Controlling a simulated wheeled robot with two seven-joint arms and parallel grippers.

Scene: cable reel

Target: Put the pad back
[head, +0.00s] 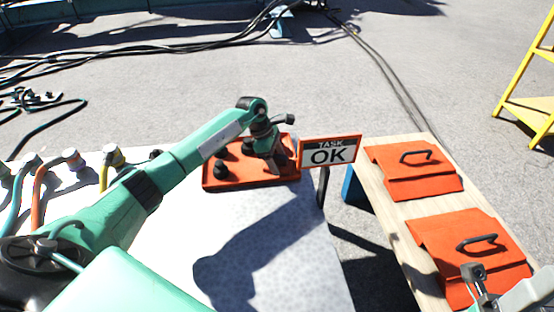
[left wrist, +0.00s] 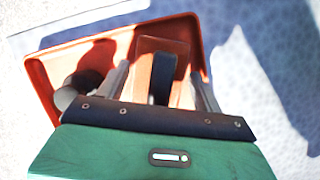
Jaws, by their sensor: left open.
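My left gripper (head: 272,160) is over the orange tray (head: 238,182) on the pale table, its jaws open. In the left wrist view the left gripper (left wrist: 161,80) has a grey finger on each side of a dark upright piece (left wrist: 163,77). That piece stands in front of a brown-red block (left wrist: 178,46) in the tray. I cannot tell if either is the pad. Two orange pad-like pieces with black handles, one farther (head: 415,176) and one nearer (head: 470,258), lie on the wooden bench. My right gripper (head: 478,284) shows partly at the lower right, over the nearer one.
A "TASK OK" sign (head: 330,152) stands at the table's right edge, close to my left gripper. Coloured hoses (head: 38,190) with fittings lie at the table's left. A yellow ladder-like frame (head: 530,105) stands at right.

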